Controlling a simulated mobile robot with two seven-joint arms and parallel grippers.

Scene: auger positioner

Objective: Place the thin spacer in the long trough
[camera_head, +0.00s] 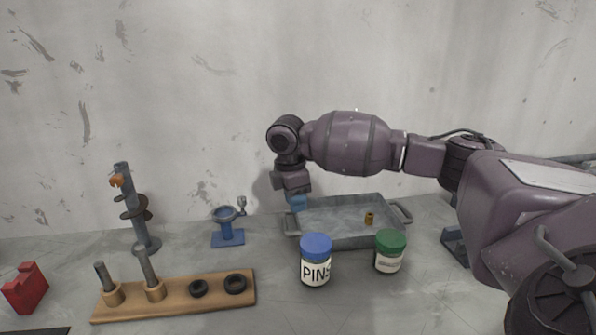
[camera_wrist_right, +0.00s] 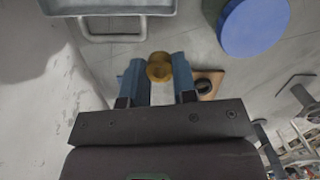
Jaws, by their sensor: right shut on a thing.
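My right gripper (camera_head: 298,203) points down near the left end of a grey metal trough with end handles (camera_head: 345,238). In the right wrist view its two blue fingers (camera_wrist_right: 159,82) are shut on a small round brass piece, apparently the thin spacer (camera_wrist_right: 159,67). The fingers hide this piece in the head view. The trough's handle and near wall (camera_wrist_right: 110,8) lie ahead of the fingers in the wrist view. Another small brass piece (camera_head: 369,218) sits inside the trough toward its right. My left gripper is not in view.
A blue-lidded PINS jar (camera_head: 315,270) and a green-lidded jar (camera_head: 390,259) stand before the trough. A wooden board with pegs and black rings (camera_head: 215,292), a blue stand (camera_head: 228,238), a post with discs (camera_head: 142,215) and a red block (camera_head: 25,290) are left.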

